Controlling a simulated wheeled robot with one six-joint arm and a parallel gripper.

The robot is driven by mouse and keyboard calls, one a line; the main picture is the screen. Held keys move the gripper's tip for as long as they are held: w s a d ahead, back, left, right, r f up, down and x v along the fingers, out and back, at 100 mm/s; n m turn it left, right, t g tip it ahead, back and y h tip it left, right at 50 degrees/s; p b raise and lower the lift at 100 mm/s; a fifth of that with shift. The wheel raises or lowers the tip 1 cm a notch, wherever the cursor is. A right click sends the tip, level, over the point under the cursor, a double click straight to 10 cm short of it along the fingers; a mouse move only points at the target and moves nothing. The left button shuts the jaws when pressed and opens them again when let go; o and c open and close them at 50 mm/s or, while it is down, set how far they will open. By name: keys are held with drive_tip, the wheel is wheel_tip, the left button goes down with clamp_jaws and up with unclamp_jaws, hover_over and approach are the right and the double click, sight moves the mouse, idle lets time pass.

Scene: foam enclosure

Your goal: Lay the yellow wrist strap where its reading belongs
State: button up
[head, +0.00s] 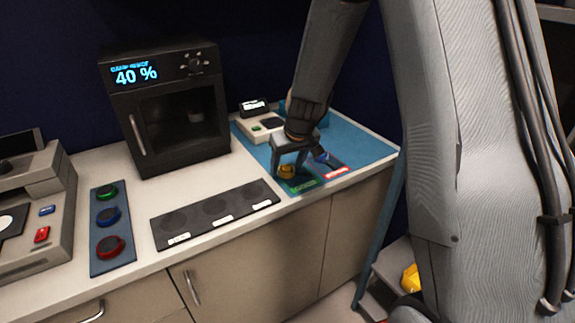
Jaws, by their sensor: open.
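A blue wrist strap (326,158) lies just right of my gripper, by a red-marked patch (335,170). The lettering on both patches is too small to read.
A black cabinet (172,108) showing 40 % is to the left. A dark strip with round recesses (215,211) and a panel of coloured buttons (108,222) lie along the counter's front.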

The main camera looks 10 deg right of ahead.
drive_tip(key=a+b+v, duration=0.1)
drive_tip(key=b+v, duration=0.1)
drive_tip(key=v, duration=1)
drive_tip(key=s+d+f+m+g, duration=0.1)
drive_tip(key=s+f, duration=0.3)
drive_tip(key=s, duration=0.6)
drive_tip(key=s+d+f+m+g+h, duration=0.1)
drive_tip(key=s+f, duration=0.3)
drive_tip(key=s, duration=0.7)
drive_tip(key=shift+s+g, duration=0.2)
drive_tip(key=shift+g, duration=0.4)
drive_tip(key=shift+d+f, duration=0.1)
